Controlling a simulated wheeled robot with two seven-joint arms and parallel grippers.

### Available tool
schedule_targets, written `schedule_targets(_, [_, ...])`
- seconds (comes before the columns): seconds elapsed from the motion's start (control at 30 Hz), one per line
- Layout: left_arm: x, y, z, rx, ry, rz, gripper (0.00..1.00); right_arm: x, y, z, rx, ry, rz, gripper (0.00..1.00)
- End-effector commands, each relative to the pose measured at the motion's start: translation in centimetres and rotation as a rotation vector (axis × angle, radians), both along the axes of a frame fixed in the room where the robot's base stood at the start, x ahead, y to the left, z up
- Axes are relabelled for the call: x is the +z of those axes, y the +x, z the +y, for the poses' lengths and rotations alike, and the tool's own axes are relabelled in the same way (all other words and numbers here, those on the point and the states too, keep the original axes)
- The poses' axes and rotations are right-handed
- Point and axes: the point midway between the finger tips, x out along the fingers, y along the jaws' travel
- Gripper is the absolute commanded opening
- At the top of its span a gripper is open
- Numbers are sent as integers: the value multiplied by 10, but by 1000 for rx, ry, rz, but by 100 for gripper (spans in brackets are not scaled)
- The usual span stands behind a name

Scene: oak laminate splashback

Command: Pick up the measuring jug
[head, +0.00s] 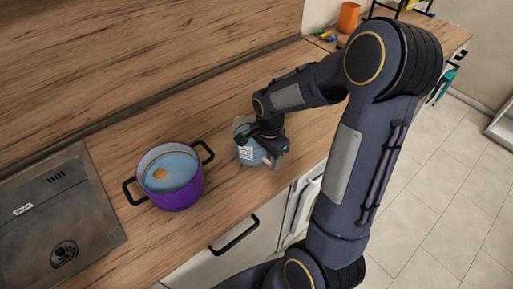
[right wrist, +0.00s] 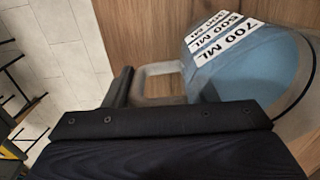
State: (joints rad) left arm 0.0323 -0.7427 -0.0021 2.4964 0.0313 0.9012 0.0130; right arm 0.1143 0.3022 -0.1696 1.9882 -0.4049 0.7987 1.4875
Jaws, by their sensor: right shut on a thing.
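The measuring jug (head: 246,153) is bluish and see-through, with white labels, at the counter's front edge in the head view. The right wrist view shows the jug (right wrist: 258,68) close up, with labels reading 700 ML and 500 ML and a pale handle (right wrist: 160,69). My right gripper (head: 269,141) covers part of the jug in the head view. In the right wrist view the right gripper (right wrist: 165,88) has its fingers on either side of the handle, shut on it. I cannot tell whether the jug touches the counter. My left gripper is not in view.
A purple pot (head: 176,195) with black handles stands left of the jug, holding blue contents and an orange piece. A sink (head: 60,215) is at the far left. An orange container (head: 348,17) stands at the back. The counter (head: 225,105) behind the jug is clear.

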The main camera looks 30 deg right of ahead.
Motion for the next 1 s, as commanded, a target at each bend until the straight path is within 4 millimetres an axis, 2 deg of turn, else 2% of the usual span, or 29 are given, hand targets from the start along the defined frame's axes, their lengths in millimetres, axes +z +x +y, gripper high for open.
schedule_targets(0.47, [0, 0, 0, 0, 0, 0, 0, 11, 1, 0, -1, -1, -3, 0])
schedule_targets(0.7, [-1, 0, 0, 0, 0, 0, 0, 33, 1, 0, 0, 0, -7, 0])
schedule_targets(1.0, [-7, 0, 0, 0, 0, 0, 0, 62, -13, 21, 2, 1, -8, 0])
